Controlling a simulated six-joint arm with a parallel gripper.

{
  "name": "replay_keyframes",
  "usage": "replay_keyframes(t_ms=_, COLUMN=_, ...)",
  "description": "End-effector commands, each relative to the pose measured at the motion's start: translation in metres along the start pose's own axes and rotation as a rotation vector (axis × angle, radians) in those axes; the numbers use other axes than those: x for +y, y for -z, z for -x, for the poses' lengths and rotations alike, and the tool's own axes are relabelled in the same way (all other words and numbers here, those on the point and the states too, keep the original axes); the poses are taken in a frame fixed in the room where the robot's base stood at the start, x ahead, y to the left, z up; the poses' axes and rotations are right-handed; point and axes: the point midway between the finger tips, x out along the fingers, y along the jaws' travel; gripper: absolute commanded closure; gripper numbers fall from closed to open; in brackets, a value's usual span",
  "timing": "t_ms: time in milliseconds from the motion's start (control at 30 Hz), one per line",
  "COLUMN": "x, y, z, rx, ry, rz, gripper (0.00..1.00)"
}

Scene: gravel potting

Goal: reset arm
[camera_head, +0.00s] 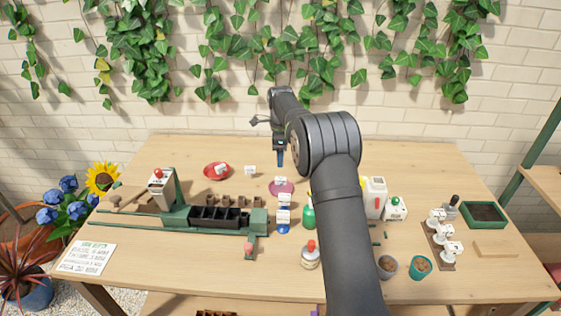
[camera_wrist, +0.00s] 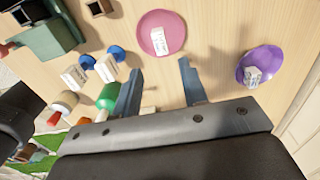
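My gripper (camera_wrist: 158,85) shows in the wrist view with its two blue-grey fingers spread apart and nothing between them. In the head view my gripper (camera_head: 280,158) hangs above the back middle of the table, near the pink saucer. My arm reaches from the front right of the table up and over towards the back. The wooden table (camera_head: 400,160) lies below. In the wrist view the pink saucer (camera_wrist: 150,24) with a white tag is ahead of the fingers, and a purple dish (camera_wrist: 266,58) with a tag is to the right.
A green tray machine (camera_head: 185,214) stands left. A red dish (camera_head: 207,171) is behind it. A green bottle (camera_head: 308,217), a white jug (camera_head: 374,197), pots (camera_head: 420,268) and a dark planting tray (camera_head: 484,213) stand around my arm. The back right of the table is clear.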

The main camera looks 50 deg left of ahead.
Motion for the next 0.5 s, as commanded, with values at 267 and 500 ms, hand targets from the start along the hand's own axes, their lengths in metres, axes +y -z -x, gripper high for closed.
replay_keyframes(t_ms=267, x=0.0, y=0.0, z=-0.001, rx=0.0, ry=0.0, rz=0.0, gripper=0.61)
replay_keyframes(t_ms=500, x=0.001, y=0.0, z=-0.025, rx=0.001, ry=-0.004, rz=0.0, gripper=0.61)
